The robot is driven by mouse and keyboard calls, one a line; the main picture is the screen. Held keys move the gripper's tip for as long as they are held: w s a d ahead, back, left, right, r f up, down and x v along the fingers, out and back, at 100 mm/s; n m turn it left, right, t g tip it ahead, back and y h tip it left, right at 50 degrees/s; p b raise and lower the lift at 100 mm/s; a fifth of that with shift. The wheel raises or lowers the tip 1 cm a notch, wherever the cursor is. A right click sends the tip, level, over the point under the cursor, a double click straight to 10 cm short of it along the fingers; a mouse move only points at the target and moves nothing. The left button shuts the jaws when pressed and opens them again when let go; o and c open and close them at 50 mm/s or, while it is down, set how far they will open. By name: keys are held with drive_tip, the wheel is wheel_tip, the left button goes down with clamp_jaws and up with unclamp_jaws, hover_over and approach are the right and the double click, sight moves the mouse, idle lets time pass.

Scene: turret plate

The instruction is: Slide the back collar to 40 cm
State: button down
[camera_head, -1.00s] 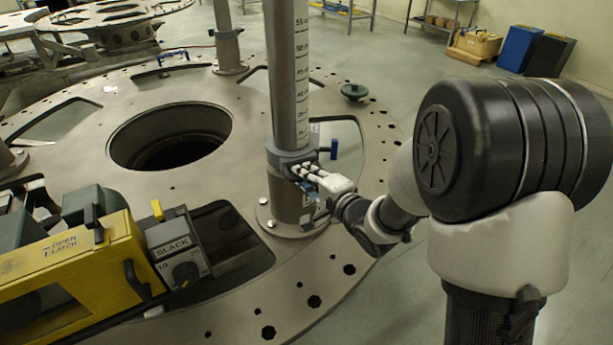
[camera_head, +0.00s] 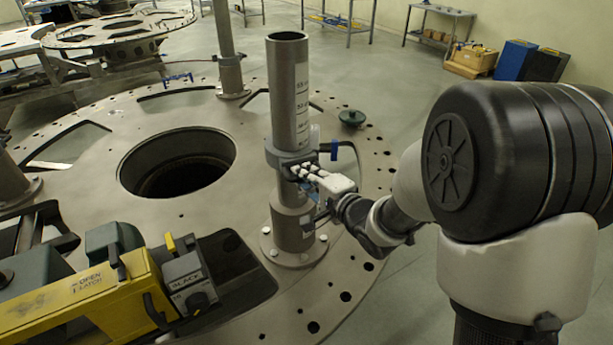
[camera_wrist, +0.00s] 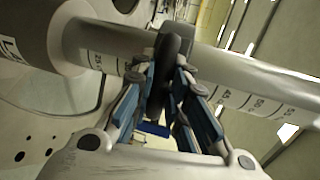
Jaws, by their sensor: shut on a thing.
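A dark grey collar (camera_head: 273,155) sits around the upright grey post (camera_head: 287,85) on the near right of the round plate. My gripper (camera_head: 309,173) is on its right side, shut on it. The collar also shows in the wrist view (camera_wrist: 176,52), between my blue-padded fingers (camera_wrist: 160,88). A pale scale strip (camera_head: 301,92) runs along the post, with 50 and 55 above the collar. In the wrist view, a 25 shows left of the collar and 45, 50 and 55 to its right. The exact reading at the collar is hidden by it and my fingers.
The round plate (camera_head: 95,165) has a large central hole and several cut-outs. Another post (camera_head: 224,35) stands behind. A yellow latch unit (camera_head: 95,300) with a grey SLACK box (camera_head: 187,282) is at front left. A green knob (camera_head: 352,117) lies right of the post.

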drive_tip(key=c, duration=1.5)
unclamp_jaws()
drive_tip(key=shift+c, duration=0.2)
drive_tip(key=v, duration=0.7)
drive_tip(key=shift+s, duration=0.2)
drive_tip(key=shift+d, duration=0.15)
